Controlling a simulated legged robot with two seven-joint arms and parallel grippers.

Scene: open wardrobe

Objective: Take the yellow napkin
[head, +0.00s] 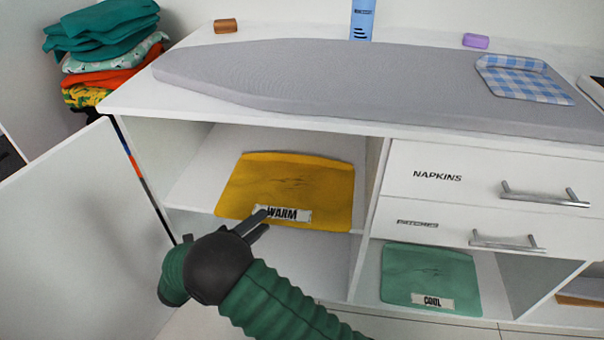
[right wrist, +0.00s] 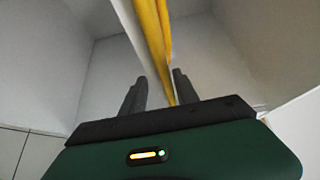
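A flat yellow cloth piece with a white label reading WARM (head: 290,180) lies on the open left compartment's shelf, its labelled edge at the front. It is the only plain yellow cloth I see; I cannot tell if it is a napkin or a pouch. My right gripper (head: 262,222) is at its front edge, partly covering the label. In the right wrist view, the fingers (right wrist: 158,78) are apart, with the yellow cloth (right wrist: 154,28) and the pale shelf edge running between them. I cannot tell whether they touch it. My left gripper is not in view.
An open door (head: 85,230) stands at the left. A green piece labelled COOL (head: 430,275) lies in the lower right compartment. Drawers marked NAPKINS (head: 475,180) and PATCHES (head: 460,226) are shut. An ironing board (head: 350,85) with a blue checked cloth (head: 525,80) lies on top.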

